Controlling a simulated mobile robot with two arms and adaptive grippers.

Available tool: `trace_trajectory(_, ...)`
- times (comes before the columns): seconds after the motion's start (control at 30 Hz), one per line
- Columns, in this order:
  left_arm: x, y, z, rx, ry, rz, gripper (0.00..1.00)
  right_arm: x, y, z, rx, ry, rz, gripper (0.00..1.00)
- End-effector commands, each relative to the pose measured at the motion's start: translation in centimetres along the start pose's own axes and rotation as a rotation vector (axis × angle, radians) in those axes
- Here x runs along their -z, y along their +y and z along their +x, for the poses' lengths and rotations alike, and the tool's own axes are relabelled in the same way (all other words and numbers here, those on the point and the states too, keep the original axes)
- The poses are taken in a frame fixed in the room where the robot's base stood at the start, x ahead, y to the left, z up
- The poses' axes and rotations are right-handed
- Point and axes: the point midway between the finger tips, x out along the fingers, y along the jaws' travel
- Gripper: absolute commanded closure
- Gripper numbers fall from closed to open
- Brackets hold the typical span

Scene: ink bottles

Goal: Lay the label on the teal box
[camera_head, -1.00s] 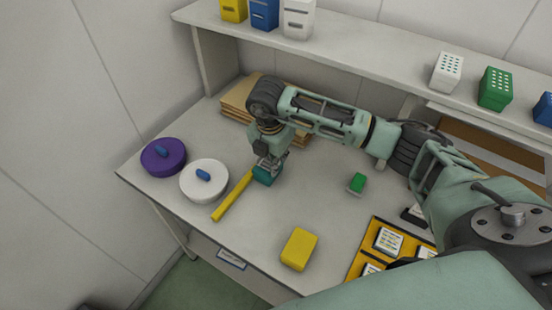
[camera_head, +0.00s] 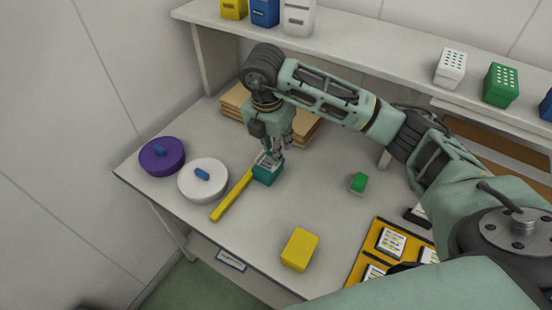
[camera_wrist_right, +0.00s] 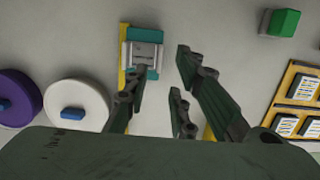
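The teal box (camera_head: 265,174) stands on the table beside a yellow bar. The pale grey label (camera_head: 267,159) lies on top of it. In the right wrist view the label (camera_wrist_right: 144,57) covers much of the top, and teal (camera_wrist_right: 152,72) shows around parts of its edge. My right gripper (camera_head: 278,149) is just above the box. In the right wrist view my right gripper (camera_wrist_right: 162,68) has its fingers spread apart with nothing between them. My left gripper is in neither view.
The yellow bar (camera_head: 231,196) lies left of the box. A white disc (camera_head: 203,184) and a purple disc (camera_head: 161,157) are farther left. A yellow block (camera_head: 299,250), a green block (camera_head: 358,183) and a yellow tray with cards (camera_head: 371,250) are to the right. Brown boards (camera_head: 235,100) lie behind.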

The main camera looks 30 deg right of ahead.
Motion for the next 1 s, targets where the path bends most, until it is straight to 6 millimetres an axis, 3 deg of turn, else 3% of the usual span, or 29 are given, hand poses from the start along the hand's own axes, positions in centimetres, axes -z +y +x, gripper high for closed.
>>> trace_trajectory(0.1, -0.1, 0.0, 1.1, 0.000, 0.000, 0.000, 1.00, 0.0, 0.2, -2.5, -0.006, -0.001, 0.000, 0.76)
trace_trajectory(0.2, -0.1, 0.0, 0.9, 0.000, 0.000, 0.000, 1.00, -0.1, 0.1, -4.3, -0.004, -0.003, -0.001, 0.76)
trace_trajectory(0.3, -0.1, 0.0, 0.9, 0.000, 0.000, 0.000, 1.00, -0.1, 0.0, -5.2, -0.002, -0.002, 0.000, 0.76)
trace_trajectory(1.0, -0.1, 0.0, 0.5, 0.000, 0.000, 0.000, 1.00, 0.0, 0.0, -6.1, 0.000, 0.001, 0.001, 0.76)
